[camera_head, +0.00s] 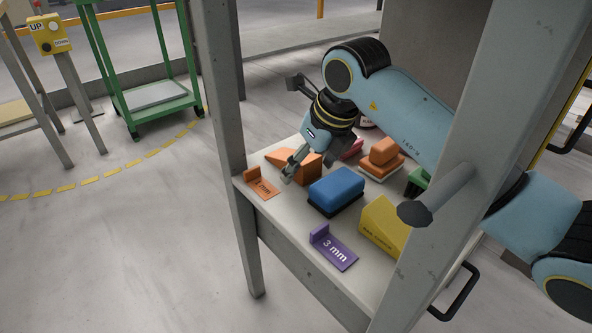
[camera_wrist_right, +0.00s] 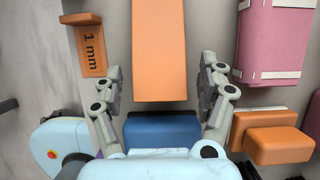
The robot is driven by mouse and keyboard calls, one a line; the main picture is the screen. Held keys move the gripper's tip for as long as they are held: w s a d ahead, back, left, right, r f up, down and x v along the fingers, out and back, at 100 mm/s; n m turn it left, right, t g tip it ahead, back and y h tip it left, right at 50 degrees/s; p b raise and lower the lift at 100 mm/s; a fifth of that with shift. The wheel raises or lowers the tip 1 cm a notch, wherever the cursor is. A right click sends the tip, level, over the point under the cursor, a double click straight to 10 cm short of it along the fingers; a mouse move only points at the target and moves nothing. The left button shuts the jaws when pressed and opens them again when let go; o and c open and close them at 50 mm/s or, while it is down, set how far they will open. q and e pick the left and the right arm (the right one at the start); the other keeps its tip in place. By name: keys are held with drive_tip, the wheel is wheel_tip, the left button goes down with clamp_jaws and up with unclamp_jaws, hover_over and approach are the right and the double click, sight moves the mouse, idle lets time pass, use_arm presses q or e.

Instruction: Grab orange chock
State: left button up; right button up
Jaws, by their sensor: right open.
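The orange chock (camera_head: 310,168) is a wedge lying on the slab near its far left side, partly hidden behind my right gripper in the head view. My right gripper (camera_head: 292,170) is open and reaches down over the chock. In the right wrist view the chock (camera_wrist_right: 159,50) lies between the two open fingers of the gripper (camera_wrist_right: 160,85), with a gap to each finger. The fingers do not appear to touch it. My left gripper is not in view.
An orange 1 mm gauge (camera_head: 264,188) lies left of the chock. A blue block (camera_head: 337,186) on a dark base sits close in front. A purple 3 mm gauge (camera_head: 333,250), a yellow wedge (camera_head: 383,224) and an orange block on white (camera_head: 383,152) are nearby. Posts frame the slab.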

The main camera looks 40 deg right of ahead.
drive_tip(key=shift+w, duration=0.1)
drive_tip(key=c, duration=1.3)
